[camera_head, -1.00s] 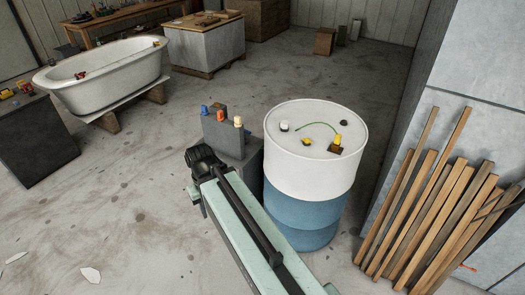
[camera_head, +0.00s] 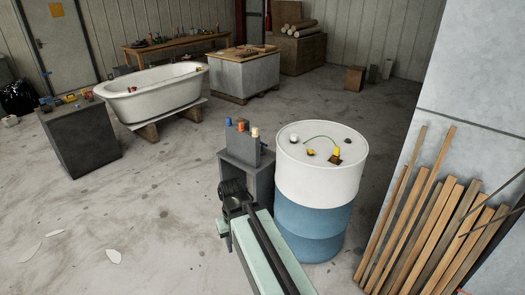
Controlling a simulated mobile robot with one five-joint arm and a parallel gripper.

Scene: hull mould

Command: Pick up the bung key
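A white and blue drum (camera_head: 318,190) stands upright in front of me, right of centre. On its white top lie a small yellow piece on a dark brown base (camera_head: 336,155), a small yellow and dark piece (camera_head: 310,153), a pale cap (camera_head: 294,139), a dark round spot and a thin green line. I cannot tell which of these small things is the bung key. The dark end of my arm with my gripper (camera_head: 232,196) is left of the drum and below its top, apart from these pieces. My gripper's fingers cannot be made out.
A grey stand (camera_head: 246,172) with blue, orange and cream-topped pieces stands just left of the drum. Planks (camera_head: 430,225) lean on the wall at right. A white bathtub (camera_head: 155,95), a dark cabinet (camera_head: 80,140) and a workbench are farther left. The floor at left is mostly clear.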

